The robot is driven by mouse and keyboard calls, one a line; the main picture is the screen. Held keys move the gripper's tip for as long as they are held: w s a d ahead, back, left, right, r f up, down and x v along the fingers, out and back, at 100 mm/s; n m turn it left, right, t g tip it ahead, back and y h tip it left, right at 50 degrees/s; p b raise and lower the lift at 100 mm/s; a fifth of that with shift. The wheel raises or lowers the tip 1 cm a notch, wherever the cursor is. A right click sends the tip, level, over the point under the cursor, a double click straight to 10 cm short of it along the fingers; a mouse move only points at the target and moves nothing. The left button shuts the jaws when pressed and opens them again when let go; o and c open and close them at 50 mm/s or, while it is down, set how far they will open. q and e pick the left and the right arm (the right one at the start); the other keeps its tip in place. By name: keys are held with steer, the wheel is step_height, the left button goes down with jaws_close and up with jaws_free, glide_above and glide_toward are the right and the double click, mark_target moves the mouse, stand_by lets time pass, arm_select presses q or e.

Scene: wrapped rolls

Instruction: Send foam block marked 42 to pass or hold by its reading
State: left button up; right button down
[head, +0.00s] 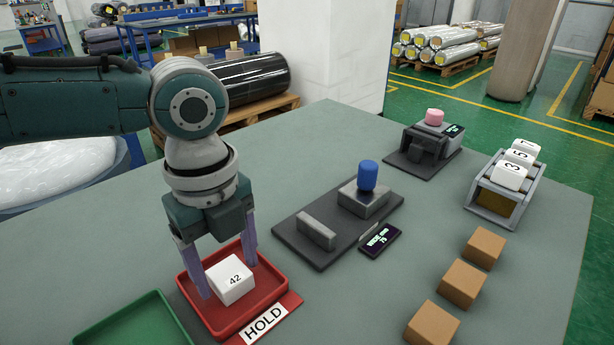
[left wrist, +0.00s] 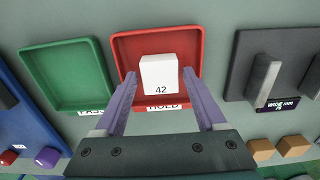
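The white foam block marked 42 (head: 230,280) sits in the red tray (head: 217,325) labelled HOLD; the block also shows in the left wrist view (left wrist: 159,72). My left gripper (head: 227,274) points down over the tray, its purple fingers on either side of the block. In the left wrist view the fingers stand apart with small gaps to the block, so it is open. The green tray (head: 150,315) is empty; its PASS label (left wrist: 92,111) is partly hidden. A gauge (head: 318,232) with a blue knob has a display (head: 381,240) reading WIDE mm and a number, seemingly 75. My right gripper is not in view.
A rack (head: 492,207) with white blocks marked 3, 5 and 1 or 7 stands at the right. Three brown blocks (head: 463,283) lie in a row at the front right. A device with a pink knob (head: 434,117) stands further back. The left rear tabletop is clear.

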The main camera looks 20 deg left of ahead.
arm_select(q)
steer(key=shift+o, duration=1.1)
step_height(320, 180, up, 10)
steer(key=p, duration=0.1)
